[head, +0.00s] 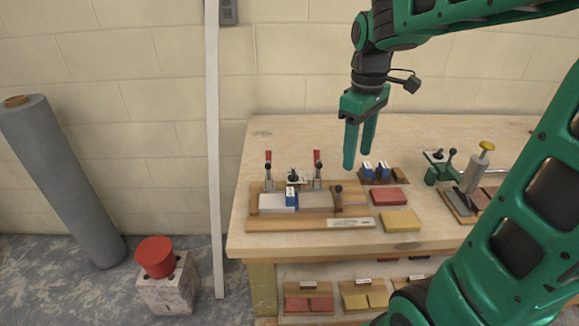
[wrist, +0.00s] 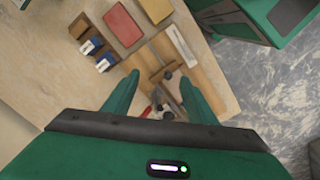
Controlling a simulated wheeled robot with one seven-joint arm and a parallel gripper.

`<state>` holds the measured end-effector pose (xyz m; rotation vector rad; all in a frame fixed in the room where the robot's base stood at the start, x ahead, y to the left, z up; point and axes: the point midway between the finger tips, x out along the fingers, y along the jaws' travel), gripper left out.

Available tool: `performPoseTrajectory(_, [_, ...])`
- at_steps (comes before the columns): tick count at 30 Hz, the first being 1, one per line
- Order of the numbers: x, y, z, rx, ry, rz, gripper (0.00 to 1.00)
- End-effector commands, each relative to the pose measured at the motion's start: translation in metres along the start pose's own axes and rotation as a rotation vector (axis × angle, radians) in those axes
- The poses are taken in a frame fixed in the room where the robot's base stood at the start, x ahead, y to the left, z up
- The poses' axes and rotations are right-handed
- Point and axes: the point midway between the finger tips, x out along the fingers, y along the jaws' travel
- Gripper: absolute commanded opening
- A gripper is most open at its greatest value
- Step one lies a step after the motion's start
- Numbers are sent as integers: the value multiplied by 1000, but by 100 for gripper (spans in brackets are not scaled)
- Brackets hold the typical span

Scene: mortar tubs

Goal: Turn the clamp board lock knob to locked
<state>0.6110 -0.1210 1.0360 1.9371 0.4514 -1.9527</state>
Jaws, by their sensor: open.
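The clamp board (head: 262,224) is a wooden fixture near the front left of the workbench, with two upright red-handled clamps and a grey block between wooden stops. A dark round knob (head: 338,188) stands at its right end, and another dark knob (head: 293,173) sits at the back between the clamps. I cannot tell which is the lock knob or read its setting. My gripper (head: 358,158) is open and empty, pointing down above the bench, above and right of the board. In the wrist view the board (wrist: 205,75) and a dark knob (wrist: 168,75) show beyond and between the fingers.
A red block (head: 389,196) and a yellow block (head: 400,220) lie right of the board. A wooden holder (head: 398,180) with blue-and-white pieces stands behind them. A green press (head: 470,180) stands farther right. The back left of the bench (head: 285,135) is clear.

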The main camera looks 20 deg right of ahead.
Motion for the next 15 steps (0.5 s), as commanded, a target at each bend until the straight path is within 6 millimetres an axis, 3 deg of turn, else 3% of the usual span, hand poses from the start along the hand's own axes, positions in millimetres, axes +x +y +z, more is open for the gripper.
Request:
performPoseTrajectory(1, [-3,-4,-32,-136,-1,-1,52])
performPoseTrajectory(6, [-10,-24,-110,-518,9,-9,52])
performPoseTrajectory(10, [-11,-37,-144,-693,15,-14,52])
performPoseTrajectory(15, [-7,-45,-159,-778,19,-18,52])
